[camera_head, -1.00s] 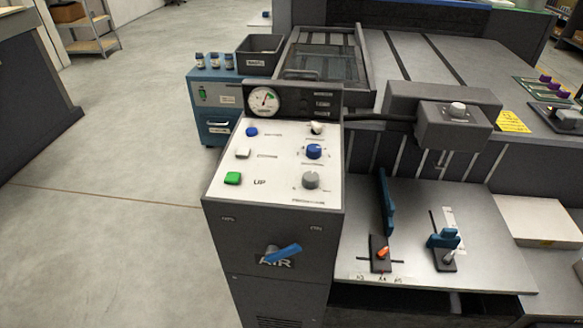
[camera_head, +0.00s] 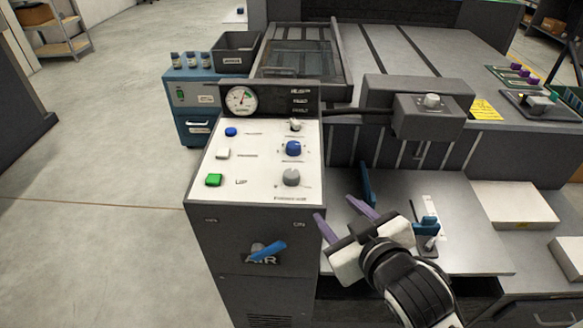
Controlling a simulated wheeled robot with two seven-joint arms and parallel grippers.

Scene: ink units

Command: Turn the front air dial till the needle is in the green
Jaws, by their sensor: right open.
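The control panel (camera_head: 256,165) has a blue dial (camera_head: 293,148) and, nearer its front edge, a grey dial (camera_head: 291,177); a pale knob (camera_head: 295,125) sits behind them. Their labels are too small to read for certain. The round gauge (camera_head: 241,99) stands at the panel's back. It has a green band at its upper right; the needle looks to point up and right, but I cannot tell if it is in the green. My right gripper (camera_head: 334,207), with purple fingers, is open and empty, right of and in front of the grey dial, apart from it. My left gripper is out of view.
A blue handle (camera_head: 266,252) sticks out of the cabinet front over the AIR label. Blue (camera_head: 230,132), white (camera_head: 223,154) and green (camera_head: 214,180) buttons line the panel's left. A metal shelf (camera_head: 456,205) with blue-topped parts lies right of the cabinet. Floor at left is clear.

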